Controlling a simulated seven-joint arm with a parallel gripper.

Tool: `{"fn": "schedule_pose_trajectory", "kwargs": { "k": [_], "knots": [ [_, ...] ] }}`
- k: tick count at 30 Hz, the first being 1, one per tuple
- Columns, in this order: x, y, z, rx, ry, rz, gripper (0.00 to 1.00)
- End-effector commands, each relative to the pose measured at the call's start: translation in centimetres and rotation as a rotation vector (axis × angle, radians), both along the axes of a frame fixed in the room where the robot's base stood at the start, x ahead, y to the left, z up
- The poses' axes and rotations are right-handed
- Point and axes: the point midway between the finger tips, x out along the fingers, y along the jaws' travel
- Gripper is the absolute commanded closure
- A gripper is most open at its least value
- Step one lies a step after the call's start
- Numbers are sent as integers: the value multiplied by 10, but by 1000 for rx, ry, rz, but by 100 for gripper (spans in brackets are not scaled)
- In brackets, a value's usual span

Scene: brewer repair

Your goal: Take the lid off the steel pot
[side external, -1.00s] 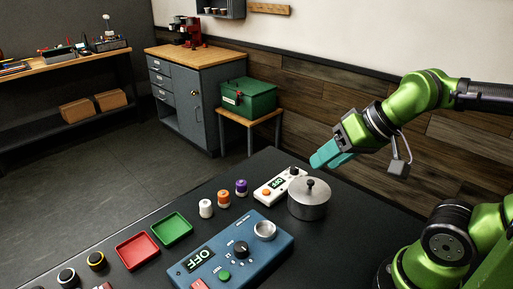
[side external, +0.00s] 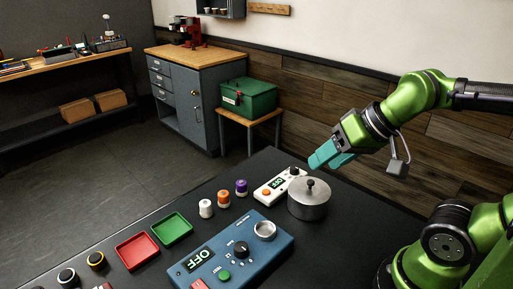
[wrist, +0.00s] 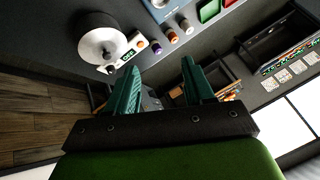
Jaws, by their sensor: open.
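The steel pot (side external: 308,203) stands on the dark table, with its lid (side external: 311,190) on top and a dark knob at the lid's centre. In the wrist view the pot's lid (wrist: 104,44) shows at the upper left, beyond the fingers. My gripper (side external: 322,157) has teal fingers and hangs in the air above the pot, apart from it. In the wrist view my gripper (wrist: 160,82) is open, with nothing between its fingers.
A white device (side external: 279,186) reading OFF sits close beside the pot. A blue control box (side external: 228,256) lies in front. White, orange and purple-topped small jars (side external: 223,198) stand nearby. A green tray (side external: 172,229) and red tray (side external: 137,251) are further left. Table right of the pot is clear.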

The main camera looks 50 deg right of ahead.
Motion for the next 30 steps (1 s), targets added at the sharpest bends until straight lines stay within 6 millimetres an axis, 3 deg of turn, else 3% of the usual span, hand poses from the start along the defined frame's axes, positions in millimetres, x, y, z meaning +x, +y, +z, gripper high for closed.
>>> {"fn": "schedule_pose_trajectory", "kwargs": {
  "k": [8, 16, 23, 26, 30],
  "knots": [
    [48, -39, -8, -100, 209, 20, 48],
    [96, -102, -8, -295, 494, 361, 48],
    [95, -109, 7, -356, 545, 581, 48],
    [93, -108, -1, -356, 547, 607, 48],
    [93, -108, -28, -354, 548, 609, 48]
  ]
}}
